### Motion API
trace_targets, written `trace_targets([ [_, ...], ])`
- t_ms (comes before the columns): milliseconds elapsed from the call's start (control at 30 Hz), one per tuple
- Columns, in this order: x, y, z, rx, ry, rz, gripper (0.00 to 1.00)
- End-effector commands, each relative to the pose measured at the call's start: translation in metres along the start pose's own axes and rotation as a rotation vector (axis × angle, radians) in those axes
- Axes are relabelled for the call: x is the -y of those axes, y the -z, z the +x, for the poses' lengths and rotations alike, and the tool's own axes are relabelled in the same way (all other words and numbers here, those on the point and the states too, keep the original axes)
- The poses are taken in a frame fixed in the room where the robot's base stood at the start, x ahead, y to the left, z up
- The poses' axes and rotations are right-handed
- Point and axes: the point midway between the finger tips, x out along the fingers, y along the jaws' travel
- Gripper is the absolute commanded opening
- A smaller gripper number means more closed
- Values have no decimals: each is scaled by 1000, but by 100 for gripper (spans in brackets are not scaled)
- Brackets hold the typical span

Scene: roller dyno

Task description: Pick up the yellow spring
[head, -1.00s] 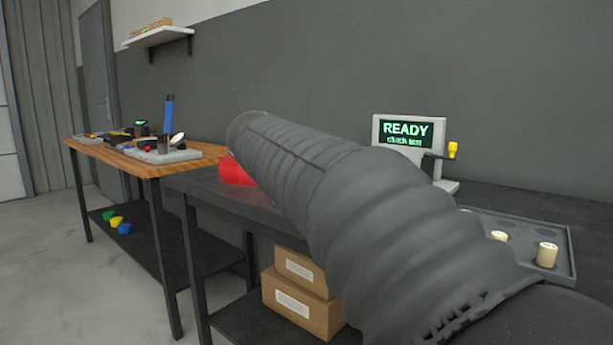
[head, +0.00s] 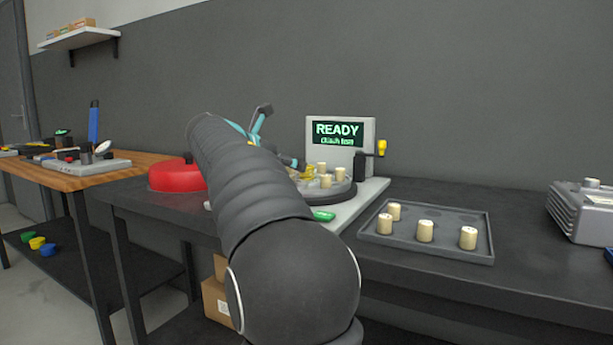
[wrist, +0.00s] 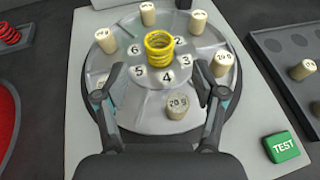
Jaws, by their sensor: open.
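The yellow spring (wrist: 159,48) stands upright at the centre of a round grey disc (wrist: 150,118) in the wrist view. Numbers ring its near side. In the head view a bit of yellow, likely the spring (head: 307,172), shows among the pale weights, partly hidden. My gripper (wrist: 158,68) is open and empty over the disc. Its fingers are spread to the left and right, on the near side of the spring, and do not appear to touch it.
Pale cylindrical weights (wrist: 178,106) stand around the disc, one between the fingers. A green TEST button (wrist: 281,147) is at right, with a tray (head: 430,248) of weights beyond. A red spring (wrist: 10,35) lies at left. The READY display (head: 340,140) stands behind.

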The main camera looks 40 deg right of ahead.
Motion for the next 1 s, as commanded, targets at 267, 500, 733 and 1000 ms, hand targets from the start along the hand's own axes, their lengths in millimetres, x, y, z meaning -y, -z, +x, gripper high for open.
trace_targets([
  [267, 0, -1, 15, 0, 0, 1, 70],
  [500, -1, -6, 45, 0, 3, 1, 70],
  [733, -1, -6, 63, -1, 0, 1, 70],
  [1000, -1, -6, 62, 0, 0, 1, 40],
])
